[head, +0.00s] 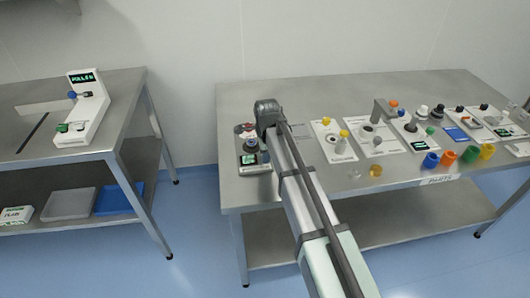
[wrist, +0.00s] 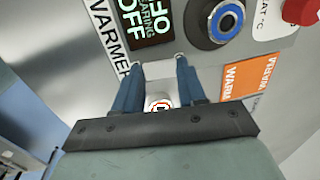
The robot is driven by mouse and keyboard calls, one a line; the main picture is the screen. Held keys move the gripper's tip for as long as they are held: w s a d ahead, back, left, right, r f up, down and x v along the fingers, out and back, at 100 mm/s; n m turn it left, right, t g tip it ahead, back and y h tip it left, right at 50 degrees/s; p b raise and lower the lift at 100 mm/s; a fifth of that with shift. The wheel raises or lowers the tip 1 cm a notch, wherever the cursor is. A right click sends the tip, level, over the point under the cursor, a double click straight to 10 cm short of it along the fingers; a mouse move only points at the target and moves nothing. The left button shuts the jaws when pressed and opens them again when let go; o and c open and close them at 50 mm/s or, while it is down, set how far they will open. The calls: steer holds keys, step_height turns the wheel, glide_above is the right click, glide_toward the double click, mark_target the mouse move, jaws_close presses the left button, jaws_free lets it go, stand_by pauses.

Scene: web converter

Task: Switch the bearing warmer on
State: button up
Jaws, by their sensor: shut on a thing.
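A blue-ringed round control (wrist: 226,22) is beside the display. My gripper (wrist: 158,70) has its blue fingers on either side of a small white round part (wrist: 160,102) with an orange and dark mark. The fingers are shut on it; its exact shape is mostly hidden. In the head view the fingertips are hidden.
A red knob (wrist: 300,10) and an orange label (wrist: 246,78) are right of the fingers. A separate bench (head: 50,110) with a white device (head: 88,110) stands left, across a clear floor gap.

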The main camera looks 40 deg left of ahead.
steer(key=shift+c, duration=0.9)
steer(key=shift+w+a+g+h, duration=0.3)
steer(key=shift+w+g+h, duration=0.05)
steer(key=shift+g+h, duration=0.15)
steer(key=shift+w+a+g+h, duration=0.1)
steer(key=shift+a+g+h, duration=0.05)
steer(key=shift+g+h, duration=0.65)
steer(key=o, duration=0.8)
steer(key=r, duration=0.4)
steer(key=w+a+r, duration=0.1)
steer(key=r, duration=0.8)
steer(key=shift+w+a+r, duration=0.3)
steer(key=shift+w, duration=0.05)
